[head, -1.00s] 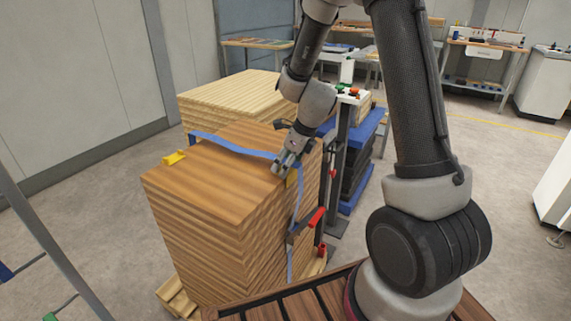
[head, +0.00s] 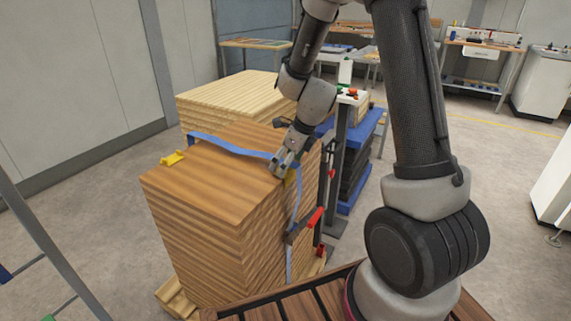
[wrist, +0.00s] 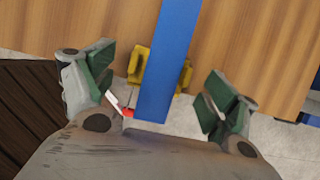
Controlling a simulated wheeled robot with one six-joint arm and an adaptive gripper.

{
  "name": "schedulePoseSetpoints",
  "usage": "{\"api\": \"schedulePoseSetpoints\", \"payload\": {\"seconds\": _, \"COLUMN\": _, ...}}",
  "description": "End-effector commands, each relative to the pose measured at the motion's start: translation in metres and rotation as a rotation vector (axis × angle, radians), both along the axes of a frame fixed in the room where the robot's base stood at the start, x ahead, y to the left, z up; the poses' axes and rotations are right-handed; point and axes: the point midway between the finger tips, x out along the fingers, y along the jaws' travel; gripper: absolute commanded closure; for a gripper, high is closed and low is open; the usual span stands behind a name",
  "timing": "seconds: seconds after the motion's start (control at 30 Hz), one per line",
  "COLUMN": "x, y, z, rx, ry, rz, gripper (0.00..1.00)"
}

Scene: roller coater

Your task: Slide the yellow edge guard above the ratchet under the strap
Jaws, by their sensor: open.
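The yellow edge guard (wrist: 139,66) sits at the stack's top edge, with the blue strap (wrist: 168,55) running over its middle. Its two ends show on either side of the strap. In the head view the guard (head: 291,177) is partly hidden by my gripper (head: 280,165). In the wrist view my gripper (wrist: 160,72) is open, with one finger on each side of the guard and strap, apart from both. The ratchet (head: 304,226), with a red handle, hangs on the strap down the stack's side below the guard.
The brown board stack (head: 210,180) stands on a pallet. Another yellow guard (head: 173,158) lies at its far left edge beside the strap. A paler stack (head: 230,92) is behind. A dark post (head: 338,165) and blue-topped pile (head: 365,135) stand close on the right.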

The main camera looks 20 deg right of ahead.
Motion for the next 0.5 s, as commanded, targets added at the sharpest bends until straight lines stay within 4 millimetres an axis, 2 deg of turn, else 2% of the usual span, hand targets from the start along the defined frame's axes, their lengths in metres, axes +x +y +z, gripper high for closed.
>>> {"api": "schedulePoseSetpoints", "payload": {"seconds": 0.3, "x": -0.018, "y": -0.016, "z": 0.061, "rx": 0.0, "ry": -0.006, "rz": -0.002, "gripper": 0.13}}
{"api": "schedulePoseSetpoints", "payload": {"seconds": 0.5, "x": -0.028, "y": -0.024, "z": 0.091, "rx": 0.0, "ry": -0.004, "rz": -0.002, "gripper": 0.13}}
